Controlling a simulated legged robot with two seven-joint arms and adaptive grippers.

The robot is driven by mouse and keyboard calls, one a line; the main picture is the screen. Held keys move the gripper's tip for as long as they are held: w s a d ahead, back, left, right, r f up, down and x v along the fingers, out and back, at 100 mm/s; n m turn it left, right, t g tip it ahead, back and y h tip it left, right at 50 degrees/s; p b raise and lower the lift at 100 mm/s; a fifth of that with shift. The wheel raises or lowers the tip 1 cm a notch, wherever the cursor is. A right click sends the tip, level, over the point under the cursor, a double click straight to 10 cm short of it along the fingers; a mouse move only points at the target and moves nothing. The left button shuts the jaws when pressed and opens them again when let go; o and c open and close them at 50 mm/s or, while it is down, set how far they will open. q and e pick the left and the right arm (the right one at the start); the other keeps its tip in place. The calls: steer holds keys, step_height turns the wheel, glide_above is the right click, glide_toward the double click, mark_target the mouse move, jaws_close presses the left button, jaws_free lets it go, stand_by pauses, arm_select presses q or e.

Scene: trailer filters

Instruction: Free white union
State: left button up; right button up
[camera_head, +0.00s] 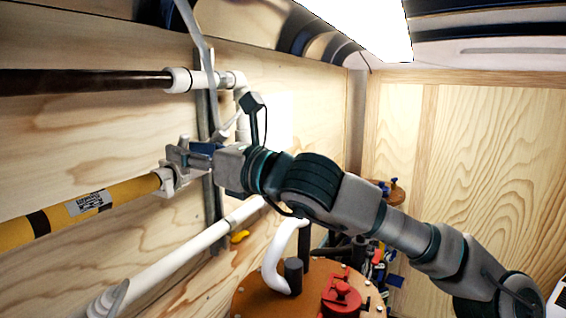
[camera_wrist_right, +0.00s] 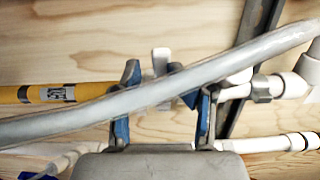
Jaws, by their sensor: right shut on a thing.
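The white union (camera_head: 167,181) sits at the right end of the yellow pipe (camera_head: 120,193), against the wooden wall. My right gripper (camera_head: 181,154) reaches in from the right and is shut at the union. Its blue-padded fingers (camera_wrist_right: 163,108) stand on either side of a white piece (camera_wrist_right: 160,60) in the right wrist view, which appears to be part of the union. A grey tube (camera_wrist_right: 150,93) crosses in front of the fingers there and hides much of the contact. The yellow pipe (camera_wrist_right: 50,94) shows left of the fingers. My left gripper is out of view.
A dark pipe (camera_head: 85,82) with white fittings (camera_head: 190,80) runs above. A dark metal strut (camera_head: 213,215) stands behind the gripper. A white pipe (camera_head: 180,260) slants below. A round orange-brown lid (camera_head: 255,298) with a red knob (camera_head: 341,298) is at lower centre.

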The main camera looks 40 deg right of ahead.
steer(key=r+b+v, duration=0.1)
steer(key=v, duration=1.6)
steer(key=shift+s+r, duration=0.5)
steer(key=shift+r, duration=0.1)
steer(key=shift+b, duration=0.3)
steer(key=shift+s+a, duration=0.1)
steer(key=shift+s, duration=0.05)
